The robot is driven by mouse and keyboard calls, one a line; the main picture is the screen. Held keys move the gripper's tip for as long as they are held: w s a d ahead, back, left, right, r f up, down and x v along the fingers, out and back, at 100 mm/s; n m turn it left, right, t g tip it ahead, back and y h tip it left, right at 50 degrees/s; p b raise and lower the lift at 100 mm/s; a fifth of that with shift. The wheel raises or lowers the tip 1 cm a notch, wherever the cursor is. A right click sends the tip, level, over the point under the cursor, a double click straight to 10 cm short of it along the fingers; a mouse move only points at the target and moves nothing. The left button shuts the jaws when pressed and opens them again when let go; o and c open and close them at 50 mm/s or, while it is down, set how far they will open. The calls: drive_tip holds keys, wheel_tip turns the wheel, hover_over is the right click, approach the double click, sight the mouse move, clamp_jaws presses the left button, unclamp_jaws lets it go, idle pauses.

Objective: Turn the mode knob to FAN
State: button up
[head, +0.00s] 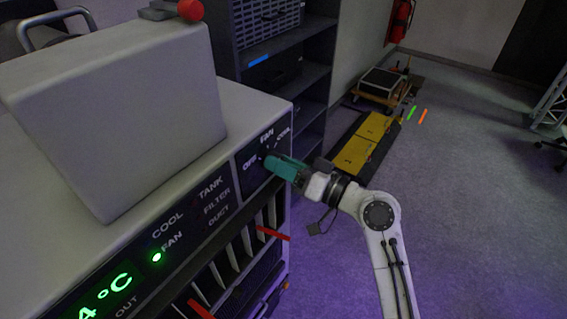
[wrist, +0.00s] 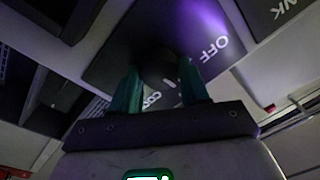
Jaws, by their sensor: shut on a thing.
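The dark mode knob (wrist: 157,68) is on a black panel (head: 246,178) at the right end of the grey unit, ringed by OFF, FAN and COOL labels. My gripper (head: 272,164) reaches it from the right. In the wrist view, its teal fingers (wrist: 158,88) stand on either side of the knob, shut on it. OFF shows right of the knob and part of COOL shows below it. The fingers cover most of the knob in the head view, so I cannot tell which label its pointer faces. A green lamp (head: 157,257) glows by the FAN line on the front.
A grey box (head: 120,115) stands on the unit. A green temperature display (head: 100,297) and red-tipped slats (head: 272,234) are on its front. Dark shelving (head: 285,75) stands behind. A yellow platform (head: 366,145) lies on the floor; the carpet to the right is mostly clear.

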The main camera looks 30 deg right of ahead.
drive_tip(key=shift+m, duration=0.4)
drive_tip(key=o, duration=1)
drive_tip(key=shift+o, duration=0.2)
drive_tip(key=b+v, duration=0.3)
drive_tip(key=v, duration=0.7)
drive_tip(key=shift+s+d, duration=0.15)
drive_tip(key=shift+s, duration=0.25)
drive_tip(key=shift+f, duration=0.1)
